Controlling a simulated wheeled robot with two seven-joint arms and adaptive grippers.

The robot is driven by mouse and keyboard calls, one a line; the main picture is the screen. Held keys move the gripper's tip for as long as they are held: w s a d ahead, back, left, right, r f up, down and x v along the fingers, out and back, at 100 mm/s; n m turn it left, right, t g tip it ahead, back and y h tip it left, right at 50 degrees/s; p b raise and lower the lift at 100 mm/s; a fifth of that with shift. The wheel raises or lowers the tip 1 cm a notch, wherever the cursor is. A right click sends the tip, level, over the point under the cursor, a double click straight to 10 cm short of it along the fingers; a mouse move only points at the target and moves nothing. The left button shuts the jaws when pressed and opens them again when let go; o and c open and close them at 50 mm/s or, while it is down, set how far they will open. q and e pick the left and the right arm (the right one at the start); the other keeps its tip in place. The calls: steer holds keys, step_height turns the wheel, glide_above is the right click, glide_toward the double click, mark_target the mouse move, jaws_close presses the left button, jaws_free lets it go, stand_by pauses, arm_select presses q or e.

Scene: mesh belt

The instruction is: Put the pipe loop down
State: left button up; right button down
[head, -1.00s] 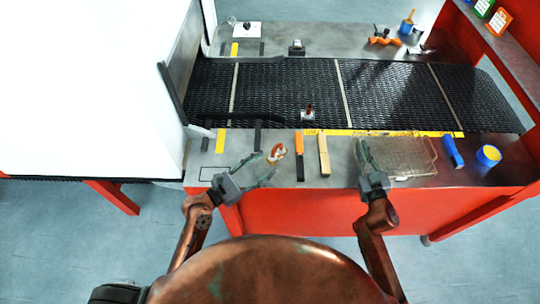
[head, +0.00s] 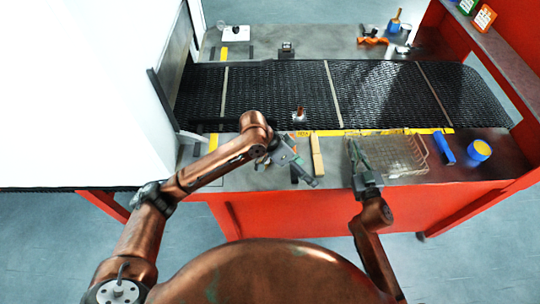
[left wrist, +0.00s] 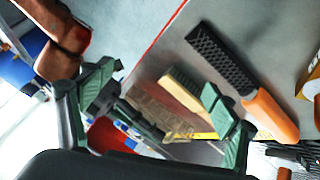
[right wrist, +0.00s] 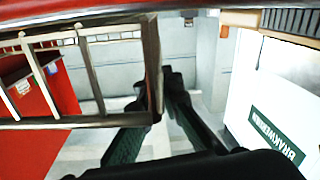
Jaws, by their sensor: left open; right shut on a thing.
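I cannot make out the pipe loop with certainty. A small copper-coloured piece with a pale base (head: 298,114) stands on the mesh belt (head: 400,95).
A blue tool (head: 443,148) and a blue and yellow tub (head: 479,151) stand right of the basket. A yellow strip (head: 360,132) runs along the belt's near side. A white housing (head: 80,100) stands at the left. A red shelf wall (head: 500,60) bounds the right.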

arm_select(q)
steer(key=w+a+m+y, duration=0.1)
steer(key=m, duration=0.1)
steer(key=w+a+r+m+y, duration=0.1)
steer(key=a+m, duration=0.1)
steer(key=w+a+r+m+y, duration=0.1)
steer(key=w+a+m+y, duration=0.1)
steer(key=m, duration=0.1)
steer(key=shift+a, duration=0.2)
steer(key=w+a+r+m+y, duration=0.1)
steer(key=a+r+m, duration=0.1)
steer(key=w+a+r+m+y, duration=0.1)
steer(key=w+a+r+m, duration=0.1)
steer(key=w+a+r+m+t+y, duration=0.1)
steer(key=a+r+m+y, duration=0.1)
steer(key=a, duration=0.1)
steer(key=shift+w, duration=0.2)
steer(key=shift+a, duration=0.25)
steer(key=shift+m, duration=0.3)
step_height(320, 180, down, 5)
steer(key=shift+f, duration=0.15)
steer(key=shift+d+f, duration=0.15)
steer(key=shift+f, duration=1.45)
steer(key=shift+d+f, duration=0.1)
steer(key=shift+f, duration=1.45)
steer(key=shift+c, duration=0.7)
steer(key=shift+r, duration=0.1)
steer(key=c, duration=1.7)
step_height(320, 180, up, 10)
